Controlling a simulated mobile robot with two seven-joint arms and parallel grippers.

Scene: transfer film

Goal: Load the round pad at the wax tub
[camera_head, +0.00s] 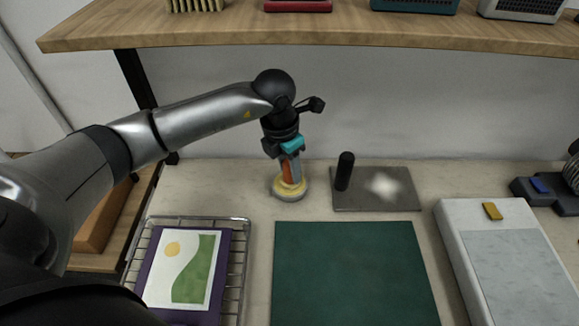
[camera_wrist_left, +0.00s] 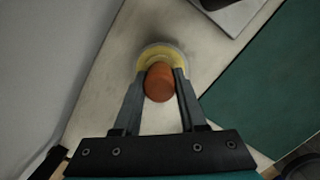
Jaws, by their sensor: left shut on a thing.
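My left gripper (camera_head: 288,180) points down at the back of the table, shut on the orange-brown handle of the round pad (camera_head: 287,171). The handle's top (camera_wrist_left: 159,82) sits between both fingers in the left wrist view. Below it is the round wax tub (camera_head: 276,193), with pale yellow showing inside a light rim; it also shows in the left wrist view (camera_wrist_left: 150,50). The pad's underside is hidden, so I cannot tell whether it touches the wax. A dark part with a blue patch (camera_head: 540,187) at the right edge may be my right gripper; its fingers cannot be made out.
A grey plate (camera_head: 375,203) with an upright black handle (camera_head: 344,171) stands right of the tub. A dark green mat (camera_head: 350,270) lies in front. A wire rack (camera_head: 240,262) holds a purple board with a picture (camera_head: 185,265). A white slab (camera_head: 455,225) lies right. A wooden shelf (camera_head: 330,28) hangs above.

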